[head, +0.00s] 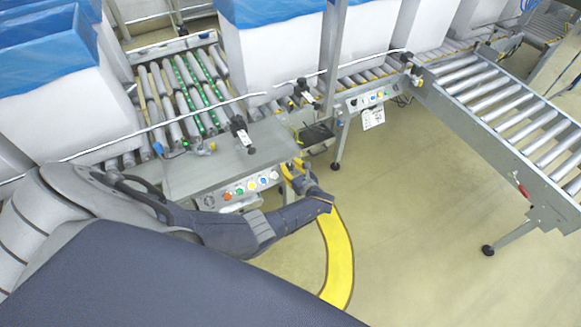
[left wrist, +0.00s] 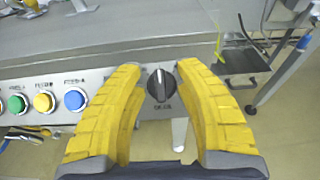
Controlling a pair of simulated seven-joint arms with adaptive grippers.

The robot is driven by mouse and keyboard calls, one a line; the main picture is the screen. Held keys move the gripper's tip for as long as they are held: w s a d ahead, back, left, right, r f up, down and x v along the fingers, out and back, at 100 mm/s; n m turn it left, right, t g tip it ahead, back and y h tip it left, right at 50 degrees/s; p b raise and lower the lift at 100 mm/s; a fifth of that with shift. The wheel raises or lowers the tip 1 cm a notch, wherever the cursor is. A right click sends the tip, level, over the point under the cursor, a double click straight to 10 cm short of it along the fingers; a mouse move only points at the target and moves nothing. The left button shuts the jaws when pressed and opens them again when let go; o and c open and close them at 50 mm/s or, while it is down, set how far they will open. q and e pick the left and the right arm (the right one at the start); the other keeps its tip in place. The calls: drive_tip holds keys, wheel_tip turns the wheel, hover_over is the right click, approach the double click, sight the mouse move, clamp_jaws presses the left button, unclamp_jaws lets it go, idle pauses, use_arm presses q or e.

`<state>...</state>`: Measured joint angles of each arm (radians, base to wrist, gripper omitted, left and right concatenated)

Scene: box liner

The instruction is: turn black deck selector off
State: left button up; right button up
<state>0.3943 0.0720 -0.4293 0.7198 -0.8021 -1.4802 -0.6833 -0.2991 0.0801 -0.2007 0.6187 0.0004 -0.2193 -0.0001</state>
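The black deck selector (left wrist: 160,84) is a round knob with a raised grip standing about upright, on the front of the grey control panel (left wrist: 110,80). A small label sits below it. My left gripper (left wrist: 160,70) has two yellow ridged fingers, spread open, one on each side of the knob in the picture. Gaps show between the knob and both fingers; depth to the panel is hard to tell. In the head view my left gripper (head: 294,172) is at the right end of the panel front, and I cannot make out the knob there. My right gripper is not in view.
Blue (left wrist: 75,100), yellow (left wrist: 44,102) and green (left wrist: 17,104) buttons sit left of the knob. A roller conveyor (head: 185,90) lies behind the panel, with large white boxes (head: 270,55) on the line. Another roller conveyor (head: 500,95) stands at right. Floor in front is open.

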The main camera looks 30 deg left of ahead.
use_arm(q)
drive_tip(key=v, duration=1.2)
idle(0.3)
